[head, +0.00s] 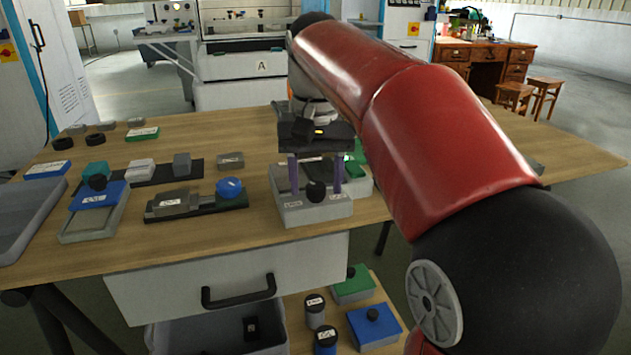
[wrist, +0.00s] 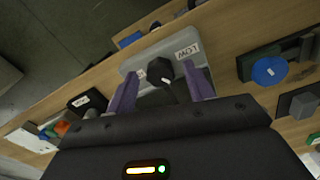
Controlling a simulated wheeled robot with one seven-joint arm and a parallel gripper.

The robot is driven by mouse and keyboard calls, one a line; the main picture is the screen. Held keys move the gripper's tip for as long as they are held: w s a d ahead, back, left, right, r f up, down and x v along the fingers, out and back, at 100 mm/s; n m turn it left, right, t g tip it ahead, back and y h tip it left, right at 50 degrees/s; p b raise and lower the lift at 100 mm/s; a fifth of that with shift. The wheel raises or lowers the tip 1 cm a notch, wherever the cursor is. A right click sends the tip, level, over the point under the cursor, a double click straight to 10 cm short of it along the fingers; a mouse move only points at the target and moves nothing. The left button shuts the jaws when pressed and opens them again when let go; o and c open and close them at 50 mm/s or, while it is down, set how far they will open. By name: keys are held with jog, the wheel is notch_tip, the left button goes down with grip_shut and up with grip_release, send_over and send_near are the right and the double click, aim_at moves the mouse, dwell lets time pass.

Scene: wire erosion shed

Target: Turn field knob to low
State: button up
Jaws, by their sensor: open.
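The field knob (head: 316,191) is a small black knob on a grey box (head: 315,213) near the table's front edge. In the wrist view the knob (wrist: 160,71) has a small pale mark. A white label reading LOW (wrist: 187,51) is on the box to its right, upside down in that view. Another label (wrist: 138,75), hard to read, is to its left. My gripper (head: 316,186) points down over the box, open, with purple fingers on either side of the knob. In the wrist view my gripper (wrist: 161,72) shows gaps between fingers and knob. Contact cannot be told.
A dark fixture with a blue round knob (head: 229,188) stands left of the box. A blue-topped tray (head: 98,196) is farther left. A green piece (head: 355,158) is close behind the box. A drawer (head: 230,275) is below the table edge.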

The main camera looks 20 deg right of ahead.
jog(key=c, duration=1)
jog(key=shift+o, duration=0.2)
jog(key=shift+n+p, duration=0.3)
jog(key=shift+p, duration=0.05)
jog(key=shift+r+n+p, duration=0.1)
jog(key=shift+n+p, duration=0.55)
jog(key=shift+n, duration=0.25)
jog(key=shift+n+p, duration=0.85)
jog(key=shift+n, duration=0.75)
jog(key=o, duration=1)
jog(key=shift+c, duration=0.2)
